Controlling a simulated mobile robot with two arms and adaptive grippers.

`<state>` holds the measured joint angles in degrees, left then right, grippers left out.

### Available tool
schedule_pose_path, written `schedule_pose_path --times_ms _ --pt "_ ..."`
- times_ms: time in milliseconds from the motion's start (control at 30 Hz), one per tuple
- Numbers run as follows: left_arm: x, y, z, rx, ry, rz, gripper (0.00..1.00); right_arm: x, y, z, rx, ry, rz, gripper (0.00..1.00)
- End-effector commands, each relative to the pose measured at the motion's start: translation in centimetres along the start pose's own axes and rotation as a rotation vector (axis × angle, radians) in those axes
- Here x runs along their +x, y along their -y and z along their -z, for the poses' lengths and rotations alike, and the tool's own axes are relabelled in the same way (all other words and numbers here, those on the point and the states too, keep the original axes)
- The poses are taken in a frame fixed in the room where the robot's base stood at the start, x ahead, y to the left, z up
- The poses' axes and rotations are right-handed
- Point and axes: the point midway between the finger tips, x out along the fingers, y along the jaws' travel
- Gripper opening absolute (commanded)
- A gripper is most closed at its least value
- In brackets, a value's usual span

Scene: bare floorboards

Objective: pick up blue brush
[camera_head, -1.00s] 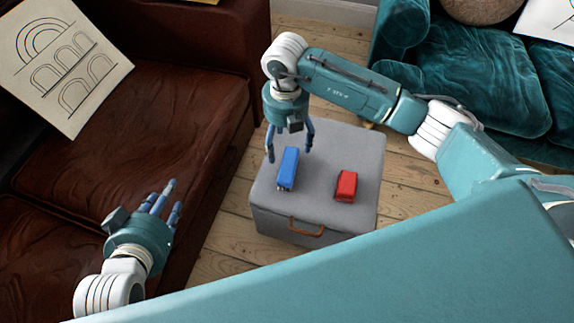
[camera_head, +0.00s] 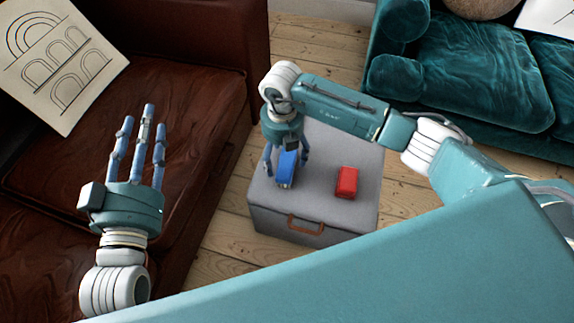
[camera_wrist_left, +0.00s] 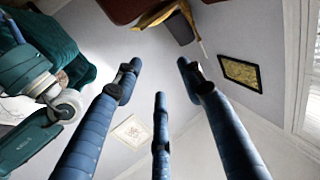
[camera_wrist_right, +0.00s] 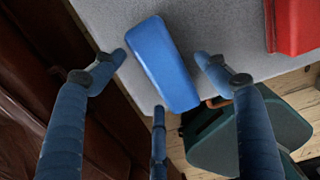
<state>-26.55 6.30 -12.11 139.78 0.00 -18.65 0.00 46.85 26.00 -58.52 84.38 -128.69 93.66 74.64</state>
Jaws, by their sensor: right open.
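The blue brush (camera_head: 287,168) lies on the grey ottoman (camera_head: 335,205), near its left side. In the right wrist view the blue brush (camera_wrist_right: 160,62) sits between my open fingers, with its smooth blue back facing the camera. My right gripper (camera_head: 287,165) is open, pointing down, with fingers on both sides of the brush. In the right wrist view my right gripper (camera_wrist_right: 160,75) shows a finger on each side and a third near the brush's lower end. My left gripper (camera_head: 140,130) is open and empty over the brown sofa; its spread fingers (camera_wrist_left: 160,75) also show in the left wrist view.
A red brush-like block (camera_head: 347,182) lies on the ottoman to the right of the blue brush. A brown leather sofa (camera_head: 190,95) stands left, a teal sofa (camera_head: 480,70) back right. Wooden floor (camera_head: 315,50) shows between them.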

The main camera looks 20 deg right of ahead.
Motion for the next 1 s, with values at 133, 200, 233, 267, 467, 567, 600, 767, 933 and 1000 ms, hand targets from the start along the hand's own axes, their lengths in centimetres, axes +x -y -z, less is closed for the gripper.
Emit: schedule_pose_path --times_ms 133,200,233,267,467,567,600,767,933,1000 --pt "0.1 -0.3 2.1 -0.002 -0.099 -0.005 0.40 1.4 0.1 0.0 0.001 -0.001 0.001 0.74" --pt "0.0 -0.3 2.7 -0.003 -0.125 -0.007 0.40 1.6 0.1 0.0 0.001 0.000 0.002 0.74" --pt "0.0 -0.3 2.9 -0.003 -0.133 -0.007 0.40 1.7 0.1 0.0 0.001 0.000 0.002 0.74" --pt "0.0 -0.4 3.1 -0.003 -0.138 -0.007 0.40 1.7 0.1 0.0 0.001 0.000 0.002 0.74" --pt "0.0 -0.4 3.2 -0.004 -0.142 -0.007 0.40 1.7 0.1 0.0 0.000 0.000 0.001 0.74" --pt "0.0 -0.4 3.2 -0.003 -0.142 -0.007 0.40 1.7 0.1 0.0 0.000 0.000 0.001 0.62" --pt "0.0 -0.4 3.2 -0.003 -0.141 -0.007 0.40 1.7 0.1 0.0 0.000 0.000 0.001 0.54" --pt "0.0 -0.4 3.2 -0.003 -0.141 -0.007 0.40 1.7 0.1 0.0 0.000 0.000 0.001 0.23" --pt "0.0 -0.3 3.2 -0.003 -0.140 -0.007 0.40 1.6 0.1 0.0 0.000 0.001 0.001 0.23" --pt "0.0 -0.3 3.2 -0.003 -0.140 -0.007 0.40 1.6 0.1 0.0 0.000 0.001 0.001 0.23"
